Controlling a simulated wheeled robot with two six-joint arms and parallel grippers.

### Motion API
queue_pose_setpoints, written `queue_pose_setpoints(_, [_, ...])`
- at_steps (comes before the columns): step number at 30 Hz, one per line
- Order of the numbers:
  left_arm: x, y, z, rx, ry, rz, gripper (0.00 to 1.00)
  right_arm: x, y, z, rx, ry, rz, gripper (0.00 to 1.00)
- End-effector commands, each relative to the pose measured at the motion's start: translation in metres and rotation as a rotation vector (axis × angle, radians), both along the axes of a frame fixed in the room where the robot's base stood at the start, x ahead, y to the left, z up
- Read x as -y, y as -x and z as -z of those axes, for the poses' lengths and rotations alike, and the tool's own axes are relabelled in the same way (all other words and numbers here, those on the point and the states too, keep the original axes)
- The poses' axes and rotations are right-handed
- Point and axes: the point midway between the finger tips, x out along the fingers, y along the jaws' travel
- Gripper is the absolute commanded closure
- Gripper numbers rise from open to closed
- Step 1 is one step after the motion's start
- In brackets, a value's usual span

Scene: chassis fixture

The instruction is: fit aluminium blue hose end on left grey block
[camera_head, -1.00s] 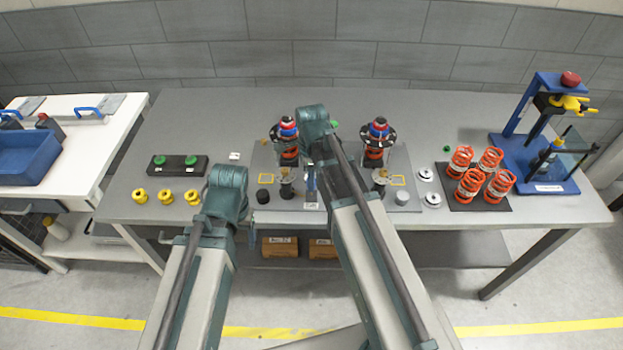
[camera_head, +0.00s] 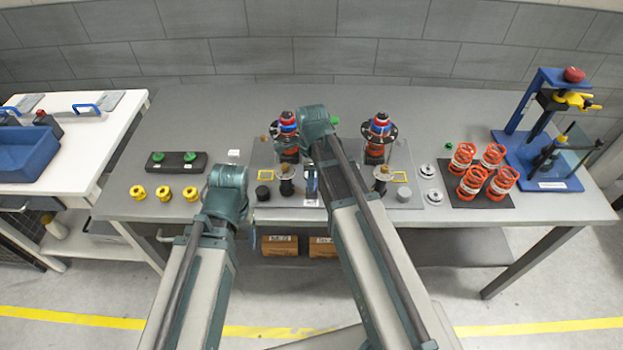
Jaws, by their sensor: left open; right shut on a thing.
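My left gripper (camera_head: 226,195) is at the front edge of the table, left of the grey fixture board (camera_head: 405,200). It is open, and its fingers are mostly hidden by my own wrist. My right gripper (camera_head: 314,128) is over the middle of the board, beside the left spring-and-disc assembly (camera_head: 288,124). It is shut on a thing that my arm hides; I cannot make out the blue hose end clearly. A dark post (camera_head: 286,186) stands on the left part of the board, close to my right arm. I cannot tell the left grey block apart with certainty.
A second spring-and-disc assembly (camera_head: 379,130) stands at the board's right. Several orange springs (camera_head: 468,186) and a blue press (camera_head: 545,165) are further right. Yellow parts (camera_head: 163,193) and a black holder with green knobs (camera_head: 176,160) are at the left. The back of the table is clear.

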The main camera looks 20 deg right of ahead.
Motion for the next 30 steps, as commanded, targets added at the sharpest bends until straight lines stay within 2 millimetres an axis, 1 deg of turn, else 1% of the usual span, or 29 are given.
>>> queue_pose_setpoints(1, [0.0,0.0,0.005,0.0,0.0,0.0,0.31,0.0,0.0,0.005,0.0,0.0,0.0,1.0])
queue_pose_setpoints(6, [0.0,0.0,0.012,0.0,0.0,0.0,0.31,0.0,0.0,0.012,0.0,0.0,0.0,1.0])
queue_pose_setpoints(22, [0.0,0.0,0.012,0.0,0.0,0.0,0.31,0.0,0.0,0.012,0.0,0.0,0.0,1.0])
queue_pose_setpoints(30, [0.0,0.0,0.017,0.0,0.0,0.0,0.31,0.0,0.0,0.017,0.0,0.0,0.0,1.0])
